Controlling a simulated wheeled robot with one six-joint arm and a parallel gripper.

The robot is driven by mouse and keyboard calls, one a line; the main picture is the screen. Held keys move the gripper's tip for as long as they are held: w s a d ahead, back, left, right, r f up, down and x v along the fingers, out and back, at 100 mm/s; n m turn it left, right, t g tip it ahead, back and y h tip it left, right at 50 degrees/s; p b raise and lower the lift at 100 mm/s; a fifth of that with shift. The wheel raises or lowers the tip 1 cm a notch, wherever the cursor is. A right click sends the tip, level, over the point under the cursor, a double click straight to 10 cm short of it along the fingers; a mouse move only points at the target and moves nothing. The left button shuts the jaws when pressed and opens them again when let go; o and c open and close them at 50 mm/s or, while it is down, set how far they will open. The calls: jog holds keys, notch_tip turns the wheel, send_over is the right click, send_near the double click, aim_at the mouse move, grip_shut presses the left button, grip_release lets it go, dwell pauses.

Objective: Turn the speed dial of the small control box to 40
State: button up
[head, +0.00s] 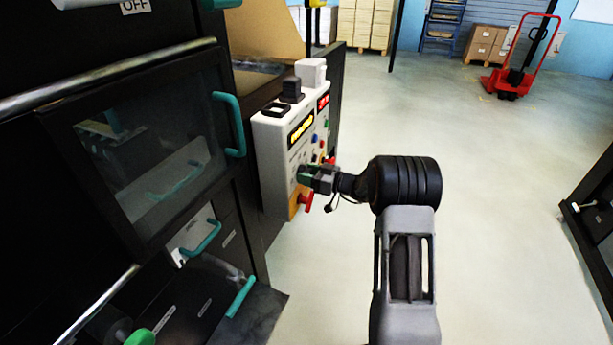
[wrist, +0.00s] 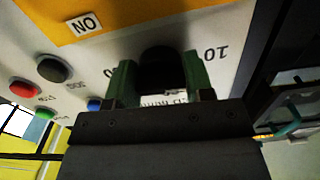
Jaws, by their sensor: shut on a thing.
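The white control box (head: 270,148) is mounted on the dark machine at the picture's centre-left in the head view. It has a lit yellow display (head: 301,131) and a yellow lower part. In the wrist view its white face shows upside down. My gripper (head: 311,176) is at the lower front of the box. In the wrist view my gripper's green fingers (wrist: 160,80) are on either side of the black round speed dial (wrist: 158,62), shut on it. A printed "10" (wrist: 212,54) shows to the right. The dial's pointer and most scale numbers are hidden.
Black (wrist: 54,68), red (wrist: 25,88) and green (wrist: 44,114) buttons sit left of the dial in the wrist view. A red switch handle (head: 306,201) is just below my gripper. Machine door handles (head: 232,125) stick out at left. Open floor lies at right.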

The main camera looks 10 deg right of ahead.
jog(key=m+b, duration=0.3)
jog(key=shift+f, duration=0.2)
jog(key=m+b, duration=0.2)
jog(key=m, duration=0.1)
jog(key=shift+r+m+b, duration=0.15)
jog(key=shift+m+b, duration=0.15)
jog(key=shift+b, duration=0.05)
jog(key=m, duration=0.2)
jog(key=shift+s+r+m+b, duration=0.1)
jog(key=shift+m+b, duration=0.3)
jog(key=m, duration=0.3)
jog(key=shift+r+m, duration=0.15)
jog(key=shift+m, duration=0.25)
jog(key=m, duration=0.3)
jog(key=shift+r+m+p, duration=0.15)
jog(key=shift+m+p, duration=0.15)
jog(key=shift+p, duration=0.1)
jog(key=m+p, duration=0.1)
jog(key=m, duration=0.2)
jog(key=shift+r+m+p, duration=0.1)
jog(key=shift+m+p, duration=0.2)
jog(key=shift+p, duration=0.05)
jog(key=m+p, duration=0.2)
jog(key=m, duration=0.1)
jog(key=shift+m+p, duration=0.65)
jog(key=shift+m, duration=0.55)
